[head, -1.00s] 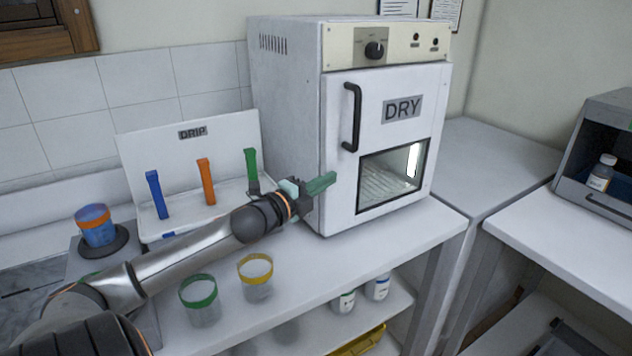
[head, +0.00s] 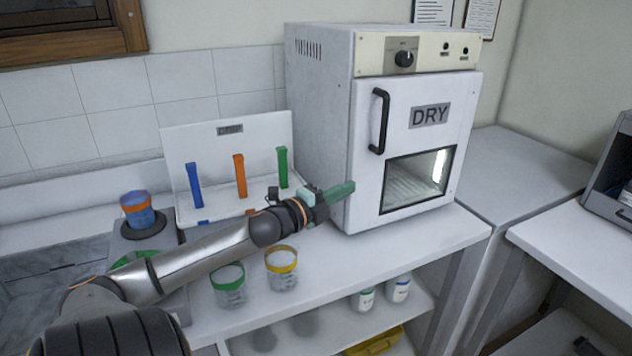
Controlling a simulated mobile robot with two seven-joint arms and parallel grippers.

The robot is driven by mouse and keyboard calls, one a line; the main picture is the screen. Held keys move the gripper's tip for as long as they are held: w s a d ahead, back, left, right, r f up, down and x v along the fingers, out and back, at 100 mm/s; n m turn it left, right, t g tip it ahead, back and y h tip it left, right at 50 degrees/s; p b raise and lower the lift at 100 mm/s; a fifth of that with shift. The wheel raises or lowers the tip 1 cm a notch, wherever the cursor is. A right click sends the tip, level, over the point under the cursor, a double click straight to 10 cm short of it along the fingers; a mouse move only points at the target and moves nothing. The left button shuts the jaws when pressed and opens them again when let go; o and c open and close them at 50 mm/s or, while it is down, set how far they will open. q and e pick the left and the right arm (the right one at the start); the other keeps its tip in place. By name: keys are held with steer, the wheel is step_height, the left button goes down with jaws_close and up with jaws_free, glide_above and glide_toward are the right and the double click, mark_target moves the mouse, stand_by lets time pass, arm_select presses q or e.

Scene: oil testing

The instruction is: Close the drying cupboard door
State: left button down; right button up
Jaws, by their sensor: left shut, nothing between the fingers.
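The drying cupboard (head: 318,110) is a white box standing on the bench, with a dial panel on top. Its door (head: 367,180) is marked DRY and has a black bar handle (head: 379,122) on its left side and a lit window. The door looks flush with the cupboard front; I cannot tell whether a small gap is left. My left gripper (head: 340,192) has green fingers, shut and empty, by the door's lower left edge, below the handle. I cannot tell whether it touches the door. My right gripper is not in view.
A DRIP rack (head: 215,150) with blue, orange and green strips stands behind my left arm. Green-rimmed (head: 229,290) and yellow-rimmed (head: 282,272) cups stand on the bench in front. A blue cup (head: 138,212) stands at left. Bench space before the cupboard (head: 400,237) is clear.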

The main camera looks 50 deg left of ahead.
arm_select(q)
steer(key=s+a, duration=0.3)
steer(key=s, duration=0.2)
steer(key=shift+s+a+p, duration=0.2)
steer(key=shift+p, duration=0.15)
